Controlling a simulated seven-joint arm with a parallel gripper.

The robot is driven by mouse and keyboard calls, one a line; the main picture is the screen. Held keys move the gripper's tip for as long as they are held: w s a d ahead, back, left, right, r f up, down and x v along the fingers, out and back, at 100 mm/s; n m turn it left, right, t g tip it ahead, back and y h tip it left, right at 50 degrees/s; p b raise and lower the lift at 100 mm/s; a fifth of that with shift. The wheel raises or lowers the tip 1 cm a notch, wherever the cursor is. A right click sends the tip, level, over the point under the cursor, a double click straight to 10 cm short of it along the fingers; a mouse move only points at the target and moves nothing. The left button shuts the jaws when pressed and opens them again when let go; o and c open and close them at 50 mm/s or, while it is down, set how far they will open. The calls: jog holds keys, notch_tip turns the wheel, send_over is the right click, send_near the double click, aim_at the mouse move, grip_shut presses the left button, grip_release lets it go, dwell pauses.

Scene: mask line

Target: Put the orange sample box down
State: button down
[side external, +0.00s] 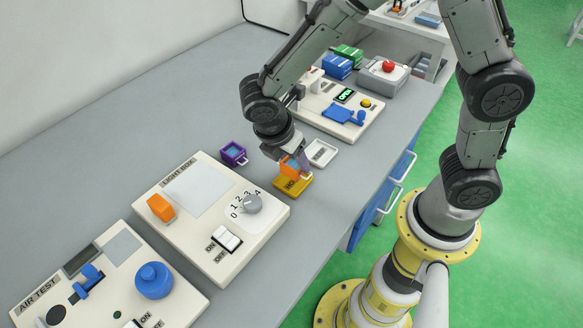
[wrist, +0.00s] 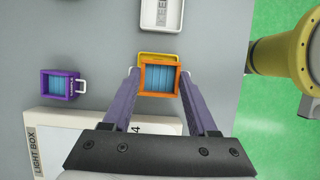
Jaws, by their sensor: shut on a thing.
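The orange sample box (side external: 289,167) has blue slats or contents inside and sits between the fingers of my gripper (wrist: 159,76). The fingers are shut on its left and right sides in the wrist view, where the box (wrist: 160,91) is upright and square. A yellow tray (side external: 293,187) with partly hidden lettering lies under the box. In the wrist view, only the yellow tray's far rim (wrist: 160,55) shows beyond the box. I cannot tell whether the box touches the tray or hangs just above it.
A purple box (side external: 233,153) with blue inside stands to the left. An empty white tray (side external: 320,152) lies just beyond the yellow one. The light box panel (side external: 212,215) with knob and switch is close by. The bench's right edge is near.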

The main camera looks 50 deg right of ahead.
aim_at(289, 165)
jog(key=shift+w+f, duration=0.15)
jog(key=shift+f, duration=1.55)
jog(key=shift+f, duration=0.15)
jog(key=shift+c, duration=0.9)
grip_release()
jog(key=v, duration=1.2)
jog(key=s+d+r+m+t+y, duration=0.2)
jog(key=s+d+r+m, duration=0.2)
jog(key=m, duration=0.5)
jog(key=s+d+r+m+t+y, duration=0.2)
jog(key=s+d+r+m, duration=0.3)
jog(key=s+d+m, duration=0.3)
jog(key=shift+s+d+m+t, duration=0.25)
jog(key=shift+s+m+t, duration=0.4)
jog(key=shift+s, duration=0.9)
